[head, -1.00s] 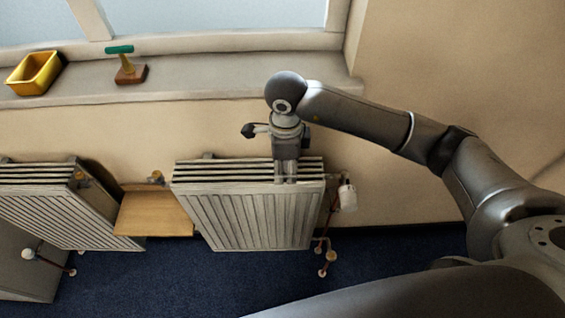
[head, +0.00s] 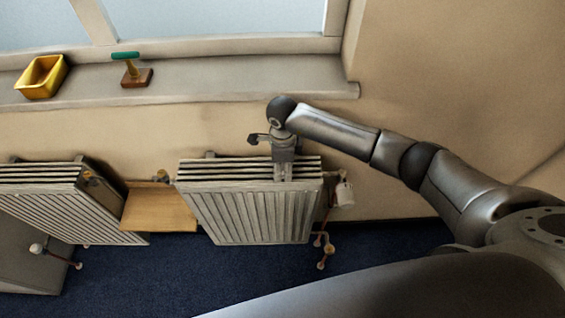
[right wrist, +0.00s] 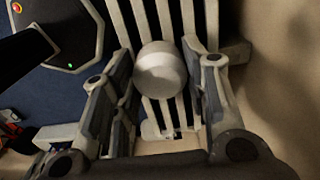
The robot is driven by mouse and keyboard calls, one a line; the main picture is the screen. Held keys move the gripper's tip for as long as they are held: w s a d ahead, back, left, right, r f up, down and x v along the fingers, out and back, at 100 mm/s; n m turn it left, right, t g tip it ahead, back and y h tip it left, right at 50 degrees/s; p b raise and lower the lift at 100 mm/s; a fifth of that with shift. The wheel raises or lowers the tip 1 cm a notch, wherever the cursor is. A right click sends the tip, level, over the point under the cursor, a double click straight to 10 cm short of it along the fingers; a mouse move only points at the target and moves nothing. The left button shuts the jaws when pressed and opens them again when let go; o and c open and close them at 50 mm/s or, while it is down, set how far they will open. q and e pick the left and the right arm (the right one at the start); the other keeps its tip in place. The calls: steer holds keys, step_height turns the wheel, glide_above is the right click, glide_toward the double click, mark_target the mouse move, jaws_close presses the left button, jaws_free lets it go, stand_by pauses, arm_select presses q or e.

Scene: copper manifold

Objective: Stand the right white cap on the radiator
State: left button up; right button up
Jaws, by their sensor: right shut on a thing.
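A rounded white cap (right wrist: 160,68) sits between the fingers of my right gripper (right wrist: 162,92) in the right wrist view, and the gripper is shut on it. Behind the cap are the pale bars of the radiator's top. In the head view my right gripper (head: 283,178) points down at the top of the right radiator (head: 250,215), right of its middle. The cap is hidden there by the gripper. Whether the cap touches the radiator top, I cannot tell. My left gripper is not in view.
A white valve head (head: 344,193) hangs at the radiator's right end, above copper pipes (head: 325,250). The window sill (head: 220,85) behind holds a yellow tray (head: 42,78) and a green-handled stamp (head: 133,75).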

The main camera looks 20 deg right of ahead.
steer(key=shift+f, duration=0.2)
steer(key=o, duration=0.9)
steer(key=shift+c, duration=0.2)
steer(key=shift+r, duration=0.15)
steer(key=shift+r, duration=0.15)
step_height(320, 180, up, 12)
steer(key=b, duration=0.4)
